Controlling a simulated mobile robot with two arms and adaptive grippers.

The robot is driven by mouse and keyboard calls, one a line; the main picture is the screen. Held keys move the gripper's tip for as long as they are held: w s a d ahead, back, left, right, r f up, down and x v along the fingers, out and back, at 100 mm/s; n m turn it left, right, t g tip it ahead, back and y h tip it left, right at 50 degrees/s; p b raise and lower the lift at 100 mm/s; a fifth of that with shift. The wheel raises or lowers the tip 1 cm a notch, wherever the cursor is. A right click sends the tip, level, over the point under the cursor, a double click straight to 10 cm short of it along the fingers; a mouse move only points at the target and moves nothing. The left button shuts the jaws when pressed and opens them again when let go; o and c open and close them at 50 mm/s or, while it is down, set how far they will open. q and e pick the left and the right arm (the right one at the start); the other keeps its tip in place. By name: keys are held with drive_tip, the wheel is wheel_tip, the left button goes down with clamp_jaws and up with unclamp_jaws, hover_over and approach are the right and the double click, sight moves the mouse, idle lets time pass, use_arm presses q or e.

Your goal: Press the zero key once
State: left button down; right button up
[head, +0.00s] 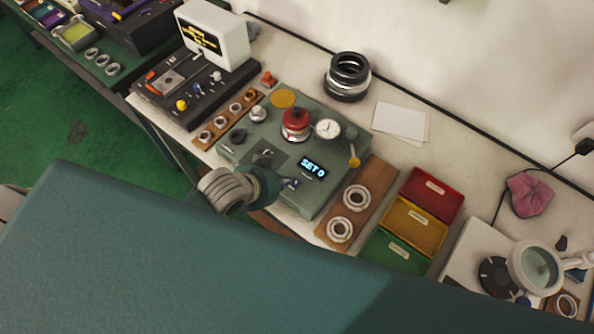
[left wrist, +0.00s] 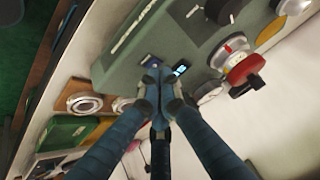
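The grey-green gauge unit (head: 240,150) stands on the bench, its small display (head: 313,168) lit with "SET 0". My left gripper (head: 291,183) is at the unit's near side, just left of and below the display. In the left wrist view the left fingers (left wrist: 158,82) are together, with nothing seen between them. Their tips point at the unit's face beside the display (left wrist: 181,68). A small blue patch (left wrist: 150,62), perhaps the zero key, shows by the tips. I cannot tell whether they touch it. My right gripper is not in view.
A red knob (head: 296,119) and a dial gauge (head: 327,129) stand on the unit. To its right are a wooden board (head: 377,178) with two rings and red, yellow and green trays (head: 416,224). Black rings (head: 347,76) are stacked behind.

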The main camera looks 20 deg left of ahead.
use_arm(q)
wheel_tip(320, 180, up, 6)
drive_tip(key=w+d+m+t+h, duration=0.1)
drive_tip(key=w+m+h, duration=0.1)
drive_tip(key=w+m, duration=0.1)
drive_tip(key=b, duration=0.7)
hover_over(294, 184)
drive_tip(key=shift+m, duration=0.3)
wheel_tip(294, 184, down, 6)
drive_tip(key=shift+r, duration=0.1)
drive_tip(key=shift+f+b, duration=0.4)
drive_tip(key=shift+f, duration=0.6)
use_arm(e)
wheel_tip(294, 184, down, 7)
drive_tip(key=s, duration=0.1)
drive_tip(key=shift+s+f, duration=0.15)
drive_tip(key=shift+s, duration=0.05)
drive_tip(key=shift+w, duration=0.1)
use_arm(q)
drive_tip(key=shift+f, duration=0.4)
